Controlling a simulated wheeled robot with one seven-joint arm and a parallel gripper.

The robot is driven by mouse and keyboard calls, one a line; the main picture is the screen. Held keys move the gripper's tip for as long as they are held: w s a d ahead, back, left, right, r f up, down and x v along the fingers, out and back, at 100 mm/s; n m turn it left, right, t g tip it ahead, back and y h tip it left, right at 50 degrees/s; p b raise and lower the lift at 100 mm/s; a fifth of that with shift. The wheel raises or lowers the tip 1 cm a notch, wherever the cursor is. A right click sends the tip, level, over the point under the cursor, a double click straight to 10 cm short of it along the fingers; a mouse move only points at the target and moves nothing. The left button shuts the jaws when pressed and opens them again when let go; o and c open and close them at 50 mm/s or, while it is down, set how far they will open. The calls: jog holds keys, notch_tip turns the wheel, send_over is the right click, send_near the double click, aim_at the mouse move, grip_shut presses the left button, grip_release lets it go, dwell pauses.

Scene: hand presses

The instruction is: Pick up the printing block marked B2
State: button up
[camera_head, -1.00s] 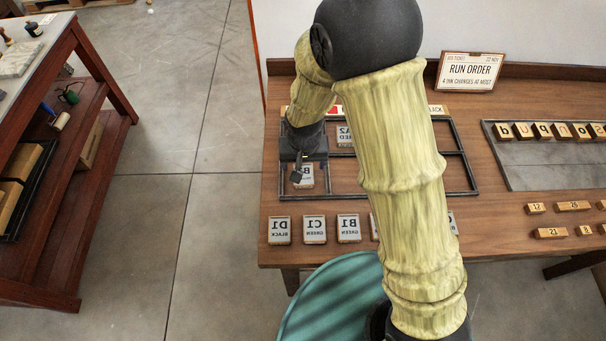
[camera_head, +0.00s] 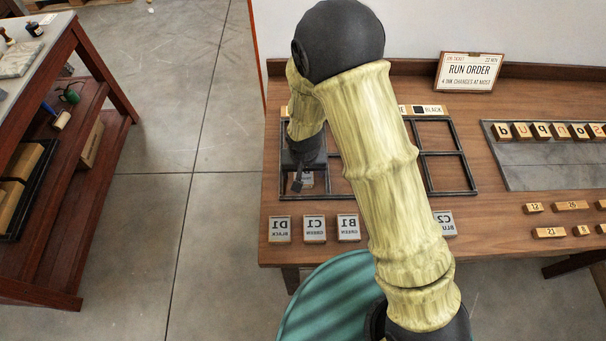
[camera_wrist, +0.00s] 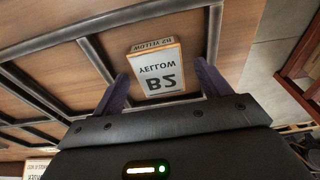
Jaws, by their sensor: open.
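The printing block B2 (camera_wrist: 157,68) shows in the wrist view, its face reading B2 YELLOW, with a small B2 YELLOW label on its far side. It lies in a cell of the dark-framed rack on the table. In the head view the block (camera_head: 307,180) is mostly covered by my gripper (camera_head: 299,178). In the wrist view my gripper (camera_wrist: 160,82) is open, one finger on either side of the block, with nothing held. I cannot tell whether the fingers touch it.
Blocks D1 (camera_head: 280,229), C1 (camera_head: 314,228), B1 (camera_head: 348,227) and C2 (camera_head: 444,223) stand along the table's front. The rack's frame bars (camera_head: 450,191) surround the cell. A RUN ORDER sign (camera_head: 470,72) stands at the back. A letter tray (camera_head: 540,177) is at right.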

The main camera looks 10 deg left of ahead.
aim_at(303, 174)
jog(key=c, duration=1.1)
jog(key=shift+r, duration=0.1)
notch_tip(303, 174, up, 10)
jog(key=shift+b, duration=0.3)
